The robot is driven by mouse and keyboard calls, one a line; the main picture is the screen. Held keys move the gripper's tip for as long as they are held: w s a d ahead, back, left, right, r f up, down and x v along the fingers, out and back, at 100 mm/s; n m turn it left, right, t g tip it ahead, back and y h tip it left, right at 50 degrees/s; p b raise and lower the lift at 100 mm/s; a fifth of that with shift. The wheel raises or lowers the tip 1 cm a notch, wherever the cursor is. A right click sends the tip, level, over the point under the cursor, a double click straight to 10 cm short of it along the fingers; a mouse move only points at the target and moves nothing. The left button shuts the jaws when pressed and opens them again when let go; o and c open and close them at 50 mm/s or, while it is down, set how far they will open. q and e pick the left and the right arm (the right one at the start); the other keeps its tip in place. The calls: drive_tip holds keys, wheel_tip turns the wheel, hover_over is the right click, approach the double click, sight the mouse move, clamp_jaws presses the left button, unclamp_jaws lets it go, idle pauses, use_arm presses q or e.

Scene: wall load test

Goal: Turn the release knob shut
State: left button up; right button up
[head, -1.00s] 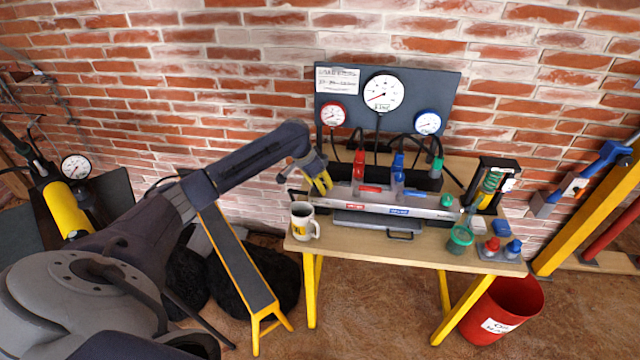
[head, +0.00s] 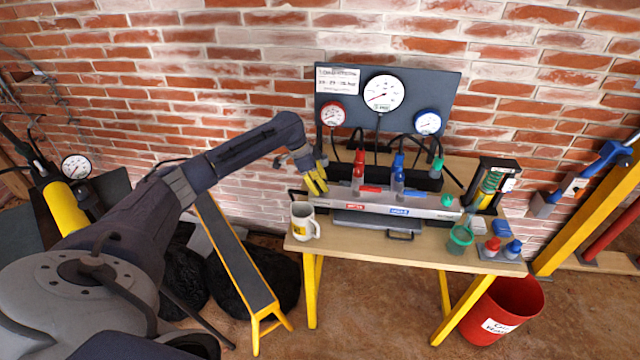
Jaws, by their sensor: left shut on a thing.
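My left gripper (head: 319,188) has yellow fingers and reaches down to the left end of a long silver-grey bench unit (head: 425,211) on the wooden table. It is shut on a small part there, which I take to be the release knob. The fingers hide the knob, so its angle cannot be seen. The unit carries a red upright lever (head: 359,168), a blue one (head: 398,172) and a green knob (head: 447,200). My right gripper is not in view.
A white mug (head: 303,222) stands just below the gripper at the table's left edge. A gauge panel (head: 352,104) stands behind. A green cup (head: 460,240) and red and blue fittings (head: 503,247) are at the right. A red bin (head: 508,308) is on the floor.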

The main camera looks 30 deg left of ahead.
use_arm(q)
drive_tip(key=m+g, duration=0.1)
drive_tip(key=m, duration=0.1)
drive_tip(key=m+g+h, duration=0.1)
drive_tip(key=m, duration=0.2)
drive_tip(key=shift+d+m, duration=0.1)
drive_tip(key=shift+m, duration=0.2)
drive_tip(key=m+g, duration=0.2)
drive_tip(key=m, duration=0.3)
drive_tip(key=shift+m, duration=0.4)
drive_tip(key=shift+f+m+g, duration=0.1)
drive_tip(key=shift+m+g, duration=0.2)
drive_tip(key=o, duration=1.2)
drive_tip(key=shift+o, duration=0.2)
drive_tip(key=v, duration=1.2)
drive_tip(key=shift+d, duration=0.2)
